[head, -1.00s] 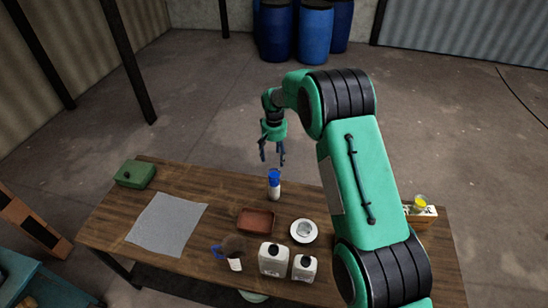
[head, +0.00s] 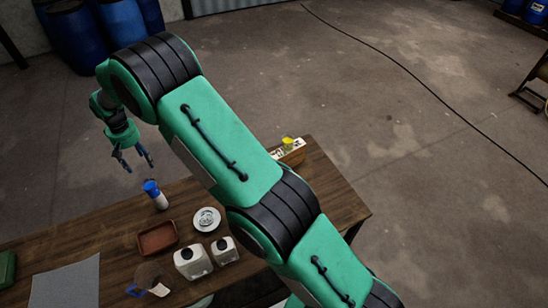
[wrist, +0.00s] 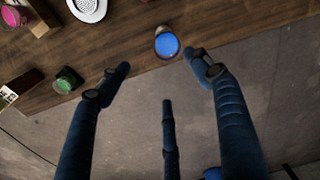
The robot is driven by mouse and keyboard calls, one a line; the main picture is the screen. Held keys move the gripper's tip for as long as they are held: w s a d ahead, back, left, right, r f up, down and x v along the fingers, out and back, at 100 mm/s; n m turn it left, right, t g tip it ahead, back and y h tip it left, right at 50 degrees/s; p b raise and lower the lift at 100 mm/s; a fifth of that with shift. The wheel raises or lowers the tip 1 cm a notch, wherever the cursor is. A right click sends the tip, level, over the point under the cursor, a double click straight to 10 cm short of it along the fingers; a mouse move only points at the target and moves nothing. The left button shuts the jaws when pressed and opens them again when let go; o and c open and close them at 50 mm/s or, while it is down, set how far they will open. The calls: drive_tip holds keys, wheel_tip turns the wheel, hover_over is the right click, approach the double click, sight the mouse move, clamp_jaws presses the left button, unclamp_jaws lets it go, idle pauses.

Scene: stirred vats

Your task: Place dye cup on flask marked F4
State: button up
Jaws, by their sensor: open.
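My gripper (head: 132,160) is open and empty, raised above the far side of the table. Its spread fingers (wrist: 160,72) show in the wrist view. A white bottle-like vessel with a blue top (head: 153,192) stands upright on the table below and to the right of it. In the wrist view the round blue top (wrist: 167,43) lies just beyond the fingertips, apart from them. A green-topped vessel (wrist: 66,82) and a pink-topped one (wrist: 14,16) show at the left there. A yellow-topped one (head: 288,142) shows past my arm. I cannot read an F4 mark or tell which is the dye cup.
A grey mat (head: 66,284) lies at left. Blue drums stand on the floor behind.

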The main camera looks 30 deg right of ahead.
drive_tip(key=s+d+r+m+t, duration=0.1)
drive_tip(key=s+d+r, duration=0.2)
drive_tip(key=d+r, duration=0.5)
drive_tip(key=s+d+r, duration=0.3)
drive_tip(key=d+r, duration=0.2)
drive_tip(key=r, duration=0.7)
drive_tip(key=s+d+r+m+t, duration=0.1)
drive_tip(key=s+d+r+t, duration=0.1)
drive_tip(key=s+d+r, duration=1)
drive_tip(key=s+d, duration=0.3)
drive_tip(key=s, duration=0.7)
drive_tip(key=s+d+r+m+t, duration=0.1)
drive_tip(key=s+d, duration=0.4)
drive_tip(key=s, duration=0.6)
drive_tip(key=s+d+r+m+t, duration=0.1)
drive_tip(key=s+d, duration=0.4)
drive_tip(key=s, duration=0.6)
drive_tip(key=shift+r, duration=0.5)
drive_tip(key=shift+d, duration=0.1)
wheel_tip(320, 180, down, 15)
drive_tip(key=b, duration=1.4)
drive_tip(key=shift+b, duration=0.4)
